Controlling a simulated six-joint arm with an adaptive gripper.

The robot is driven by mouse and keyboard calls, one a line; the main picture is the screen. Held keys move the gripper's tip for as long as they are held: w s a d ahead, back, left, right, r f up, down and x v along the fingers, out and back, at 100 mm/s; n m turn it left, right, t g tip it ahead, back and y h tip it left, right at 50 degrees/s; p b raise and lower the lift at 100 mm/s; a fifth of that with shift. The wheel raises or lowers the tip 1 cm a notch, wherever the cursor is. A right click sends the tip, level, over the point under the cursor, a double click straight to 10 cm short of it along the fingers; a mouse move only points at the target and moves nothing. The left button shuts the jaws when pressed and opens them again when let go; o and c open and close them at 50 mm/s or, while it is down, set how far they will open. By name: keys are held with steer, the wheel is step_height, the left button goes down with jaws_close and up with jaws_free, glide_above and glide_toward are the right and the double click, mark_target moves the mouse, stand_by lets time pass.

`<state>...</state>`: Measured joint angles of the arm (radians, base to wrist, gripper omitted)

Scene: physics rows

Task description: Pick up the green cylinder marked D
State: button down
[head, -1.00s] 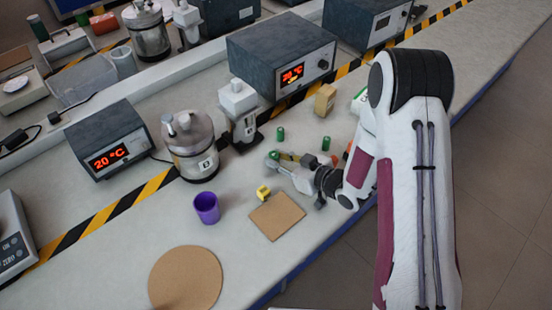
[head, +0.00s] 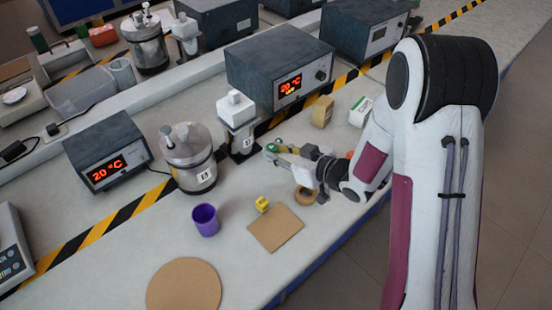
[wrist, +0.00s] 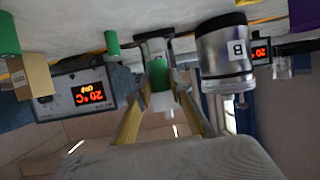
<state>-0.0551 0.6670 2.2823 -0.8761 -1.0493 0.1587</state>
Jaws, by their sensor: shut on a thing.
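My gripper (head: 275,154) is closed around a green cylinder (head: 272,147), out over the bench. In the wrist view, which is upside down, this green cylinder (wrist: 158,75) sits between the two finger pads of my gripper (wrist: 160,100). I cannot read a letter on it. Two other green cylinders show in the wrist view, one near the upper middle (wrist: 112,43) and one at the left edge (wrist: 8,35). In the head view, a bit of green (head: 278,141) shows just behind the fingertips.
A steel vessel (head: 188,152) and a white-topped device (head: 237,112) stand left of the gripper. A tape roll (head: 305,196), yellow block (head: 262,204), cork square (head: 275,229) and purple cup (head: 205,221) lie nearer. A tan block (head: 322,111) stands behind.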

steer(key=shift+r, duration=1.05)
steer(key=shift+w, duration=0.15)
